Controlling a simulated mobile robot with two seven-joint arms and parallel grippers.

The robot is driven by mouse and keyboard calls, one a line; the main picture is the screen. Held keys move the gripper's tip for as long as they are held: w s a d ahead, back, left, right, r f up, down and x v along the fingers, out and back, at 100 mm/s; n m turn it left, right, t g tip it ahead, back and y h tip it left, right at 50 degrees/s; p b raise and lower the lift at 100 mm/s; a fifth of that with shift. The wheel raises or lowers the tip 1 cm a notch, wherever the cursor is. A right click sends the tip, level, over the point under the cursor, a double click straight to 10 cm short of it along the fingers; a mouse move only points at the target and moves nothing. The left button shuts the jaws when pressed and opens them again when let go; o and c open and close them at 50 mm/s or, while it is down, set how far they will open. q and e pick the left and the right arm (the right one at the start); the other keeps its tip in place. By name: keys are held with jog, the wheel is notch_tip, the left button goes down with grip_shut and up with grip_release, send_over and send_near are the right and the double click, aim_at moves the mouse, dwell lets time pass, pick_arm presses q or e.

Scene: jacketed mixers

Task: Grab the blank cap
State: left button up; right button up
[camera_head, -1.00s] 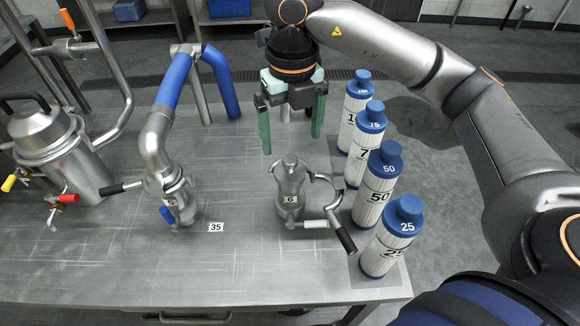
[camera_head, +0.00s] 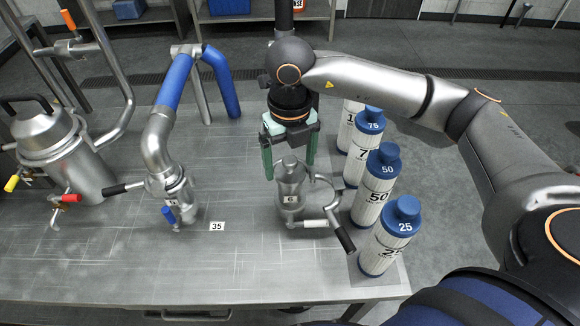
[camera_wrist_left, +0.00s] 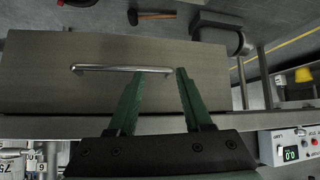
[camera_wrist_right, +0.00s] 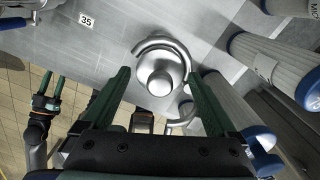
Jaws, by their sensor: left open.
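A shiny steel domed top with a knob, which looks like the blank cap (camera_head: 290,171), sits on the small steel housing (camera_head: 291,212) with a numbered tag. It also shows in the right wrist view (camera_wrist_right: 160,80). My right gripper (camera_head: 289,165) is open, fingers pointing down, one on each side of the domed top. In the right wrist view the fingers (camera_wrist_right: 159,75) stand apart with a gap on both sides of the knob. My left gripper (camera_wrist_left: 157,75) is open and empty, in front of a drawer front with a metal handle (camera_wrist_left: 122,69).
Several blue-capped white filter cartridges (camera_head: 376,190) stand close at the right of the housing. A clamp with a black handle (camera_head: 345,237) is on its right side. A pipe with a blue hose (camera_head: 173,80) and a jacketed vessel (camera_head: 65,155) stand left. The table's front is clear.

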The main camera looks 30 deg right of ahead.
jog(key=c, duration=1.2)
jog(key=shift+c, duration=0.2)
jog(key=shift+r, duration=0.2)
